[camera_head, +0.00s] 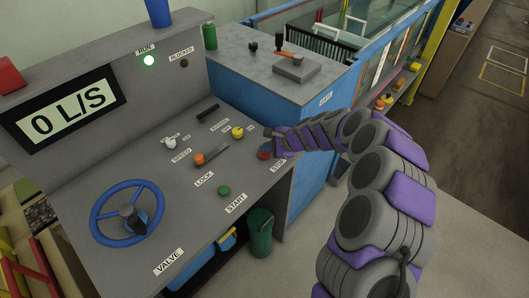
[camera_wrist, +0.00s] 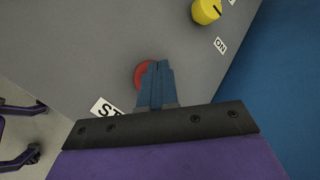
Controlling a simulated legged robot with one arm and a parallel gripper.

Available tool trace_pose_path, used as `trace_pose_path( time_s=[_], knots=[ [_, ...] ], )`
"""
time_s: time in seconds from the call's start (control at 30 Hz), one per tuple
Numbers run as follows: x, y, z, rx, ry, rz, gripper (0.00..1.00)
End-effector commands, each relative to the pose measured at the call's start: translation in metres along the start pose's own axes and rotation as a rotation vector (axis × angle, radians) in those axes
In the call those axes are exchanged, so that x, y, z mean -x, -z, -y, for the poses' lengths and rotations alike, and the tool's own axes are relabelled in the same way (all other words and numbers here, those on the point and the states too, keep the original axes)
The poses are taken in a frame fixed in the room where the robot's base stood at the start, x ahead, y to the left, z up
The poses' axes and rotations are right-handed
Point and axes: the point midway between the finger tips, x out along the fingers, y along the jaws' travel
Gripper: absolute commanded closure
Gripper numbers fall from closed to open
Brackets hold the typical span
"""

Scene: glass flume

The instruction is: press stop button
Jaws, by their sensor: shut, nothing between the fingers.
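The red stop button (camera_head: 264,153) sits at the right edge of the grey console top, beside a label partly hidden in the head view. It also shows in the wrist view (camera_wrist: 141,74), partly covered by my fingers. My gripper (camera_head: 268,138) is shut and empty, with its blue fingertips over the button. In the wrist view the two fingers (camera_wrist: 156,82) lie side by side across the button's right part. I cannot tell whether they touch it.
The green start button (camera_head: 223,191), orange lock knob (camera_head: 198,158), yellow knob (camera_head: 237,132) and blue valve wheel (camera_head: 127,213) share the console. A green bin (camera_head: 260,233) stands below the console edge.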

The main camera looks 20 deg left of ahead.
Motion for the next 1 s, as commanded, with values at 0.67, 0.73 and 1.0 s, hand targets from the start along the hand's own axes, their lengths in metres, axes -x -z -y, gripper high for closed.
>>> trace_pose_path(
  time_s=[0.67, 0.73, 1.0],
  knots=[
    [0.012, -0.009, 0.009, 0.001, 0.0, -0.001, 1.0],
    [0.013, -0.01, 0.01, 0.0, 0.0, 0.0, 1.0],
    [0.013, -0.009, 0.009, 0.0, 0.0, 0.0, 1.0]
  ],
)
